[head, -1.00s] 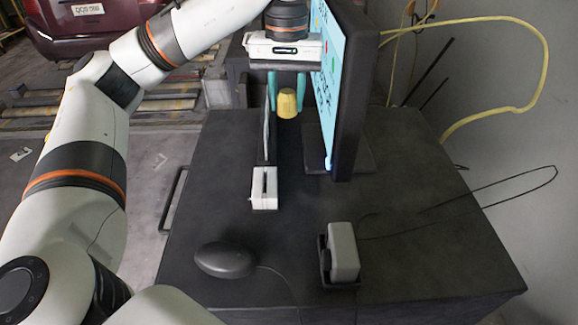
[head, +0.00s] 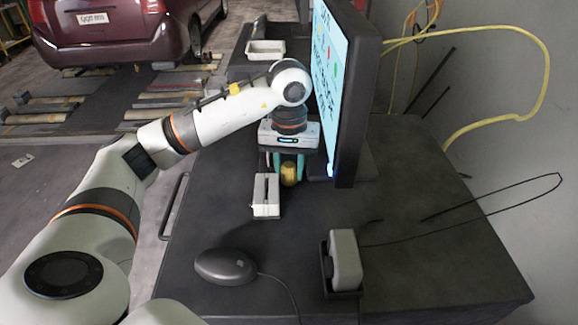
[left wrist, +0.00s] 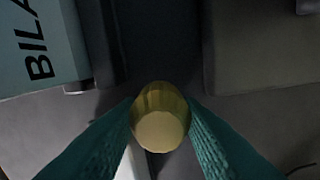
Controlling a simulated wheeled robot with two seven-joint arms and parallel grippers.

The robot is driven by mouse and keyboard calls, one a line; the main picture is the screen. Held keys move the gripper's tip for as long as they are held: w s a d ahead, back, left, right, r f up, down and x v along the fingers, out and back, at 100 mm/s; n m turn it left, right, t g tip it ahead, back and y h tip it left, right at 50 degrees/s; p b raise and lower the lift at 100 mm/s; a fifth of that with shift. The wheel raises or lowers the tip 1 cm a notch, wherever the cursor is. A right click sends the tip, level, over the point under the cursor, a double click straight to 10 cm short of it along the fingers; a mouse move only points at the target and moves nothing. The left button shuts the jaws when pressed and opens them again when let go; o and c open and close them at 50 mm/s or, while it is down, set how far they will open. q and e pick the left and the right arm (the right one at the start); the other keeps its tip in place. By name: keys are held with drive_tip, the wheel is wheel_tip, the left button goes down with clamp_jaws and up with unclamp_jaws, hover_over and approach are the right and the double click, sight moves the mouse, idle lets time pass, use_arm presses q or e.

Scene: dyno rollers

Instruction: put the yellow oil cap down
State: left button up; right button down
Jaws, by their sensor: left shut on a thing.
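The yellow oil cap (head: 289,173) is between the teal fingers of my left gripper (head: 288,170) in the head view, low over the dark cabinet top, just left of the monitor. In the left wrist view, the cap (left wrist: 160,117) sits between both teal fingers (left wrist: 162,125), which are shut on it. I cannot tell whether the cap touches the surface below. My right gripper is in neither view.
The monitor (head: 345,90) stands close to the right of my left gripper. A white slotted box (head: 266,195) is just in front of it. A mouse (head: 224,266) and a grey device in a holder (head: 344,258) lie nearer.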

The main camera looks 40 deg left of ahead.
sight(289, 165)
use_arm(q)
drive_tip(key=shift+f, duration=0.3)
drive_tip(key=shift+f+b, duration=0.15)
drive_tip(key=shift+b, duration=0.15)
drive_tip(key=o, duration=1.1)
drive_tip(key=shift+c, duration=0.2)
wheel_tip(289, 165, up, 12)
drive_tip(key=shift+p, duration=0.45)
